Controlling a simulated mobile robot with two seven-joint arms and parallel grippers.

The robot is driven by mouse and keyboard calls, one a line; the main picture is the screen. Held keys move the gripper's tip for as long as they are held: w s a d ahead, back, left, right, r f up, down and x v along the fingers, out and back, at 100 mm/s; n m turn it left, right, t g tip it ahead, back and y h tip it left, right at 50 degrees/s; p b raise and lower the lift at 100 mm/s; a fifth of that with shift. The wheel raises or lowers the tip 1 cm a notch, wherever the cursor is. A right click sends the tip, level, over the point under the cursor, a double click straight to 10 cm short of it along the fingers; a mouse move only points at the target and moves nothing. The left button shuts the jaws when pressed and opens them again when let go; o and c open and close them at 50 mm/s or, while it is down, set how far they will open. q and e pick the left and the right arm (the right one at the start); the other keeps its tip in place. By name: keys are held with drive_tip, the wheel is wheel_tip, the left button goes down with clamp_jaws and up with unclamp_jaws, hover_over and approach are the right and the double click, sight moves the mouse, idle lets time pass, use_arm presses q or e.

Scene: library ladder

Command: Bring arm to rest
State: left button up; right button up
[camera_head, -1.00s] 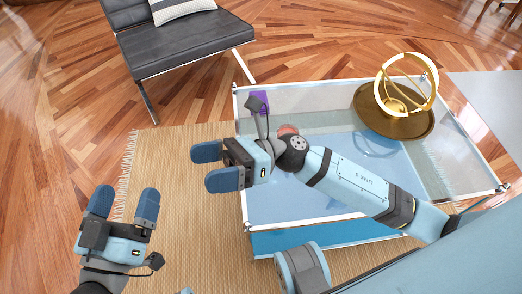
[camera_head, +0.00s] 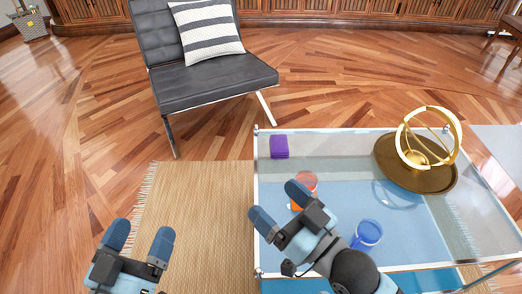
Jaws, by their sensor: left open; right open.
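My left gripper (camera_head: 138,246) is at the bottom left over the woven rug, with its blue fingers apart and nothing between them. My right gripper (camera_head: 275,209) is over the near left part of the glass table, with its fingers apart and no object seen held. An orange-red cup (camera_head: 308,181) stands on the table just beyond the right gripper, partly hidden by its finger. A blue cup (camera_head: 367,235) stands to the right of that gripper.
The glass table (camera_head: 340,142) also bears a purple block (camera_head: 279,147) and a gold ring sculpture (camera_head: 428,150) on a brown round tray (camera_head: 388,165). A black chair (camera_head: 214,82) with a striped cushion (camera_head: 207,32) stands behind. The rug (camera_head: 196,215) left of the table is bare.

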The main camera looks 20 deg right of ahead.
use_arm(q)
drive_tip(key=s+a+r+g+y+p, duration=0.4)
drive_tip(key=a+r+g+y+p, duration=0.2)
drive_tip(key=p, duration=3.2)
drive_tip(key=shift+a+r+p, duration=0.3)
drive_tip(key=shift+a+r, duration=0.3)
drive_tip(key=shift+a, duration=0.4)
use_arm(e)
drive_tip(key=s+d+r+g+h, duration=0.4)
drive_tip(key=d+r+g+h, duration=0.2)
drive_tip(key=d+r, duration=0.1)
drive_tip(key=shift+d, duration=0.5)
drive_tip(key=shift+r, duration=0.1)
